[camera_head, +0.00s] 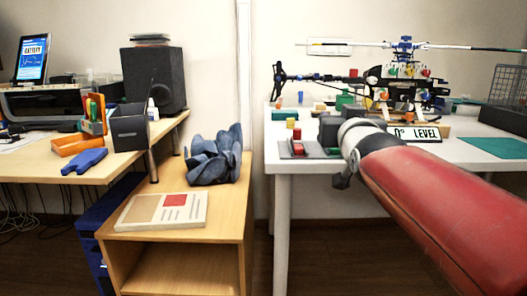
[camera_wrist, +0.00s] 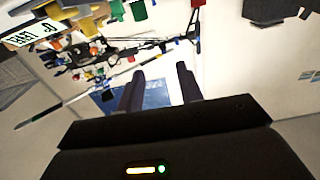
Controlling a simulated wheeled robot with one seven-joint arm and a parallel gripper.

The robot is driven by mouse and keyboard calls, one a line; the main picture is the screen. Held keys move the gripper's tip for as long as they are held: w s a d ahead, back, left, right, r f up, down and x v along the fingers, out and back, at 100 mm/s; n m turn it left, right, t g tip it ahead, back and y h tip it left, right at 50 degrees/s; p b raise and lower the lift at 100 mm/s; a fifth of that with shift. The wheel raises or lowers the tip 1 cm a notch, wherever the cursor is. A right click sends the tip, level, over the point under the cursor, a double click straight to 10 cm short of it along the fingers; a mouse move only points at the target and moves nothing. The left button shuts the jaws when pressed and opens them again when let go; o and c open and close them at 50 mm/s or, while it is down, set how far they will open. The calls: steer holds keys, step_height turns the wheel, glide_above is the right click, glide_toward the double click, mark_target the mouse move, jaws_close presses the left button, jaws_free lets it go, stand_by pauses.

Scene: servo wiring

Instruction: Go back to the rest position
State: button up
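My gripper (camera_wrist: 160,82) shows in the wrist view with its two dark fingers apart and nothing seen held between them. A blue patch (camera_wrist: 156,95) shows behind the gap between the fingers. In the head view my red arm reaches in from the right over the white table (camera_head: 276,162), and the fingertips cannot be made out there. The model helicopter (camera_head: 405,78) stands on the white table behind my arm. It also shows, turned over, in the wrist view (camera_wrist: 95,72).
The level sign (camera_head: 414,134) stands close beside my arm. Small coloured blocks (camera_head: 297,134) lie at the table's left end. A wire basket (camera_head: 507,86) and green mat (camera_head: 497,147) are at right. A wooden cabinet (camera_head: 222,213) holds a crumpled dark cloth (camera_head: 213,157) and flat box (camera_head: 162,210).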

steer(key=s+f+g+p, duration=0.4)
steer(key=s+f+g, duration=0.2)
steer(key=s+f, duration=0.4)
steer(key=s+f+g+p, duration=0.4)
steer(key=s+f, duration=0.7)
steer(key=s, duration=0.6)
steer(key=g, duration=0.2)
steer(key=shift+g, duration=0.4)
steer(key=shift+o, duration=0.6)
steer(key=shift+w, duration=0.1)
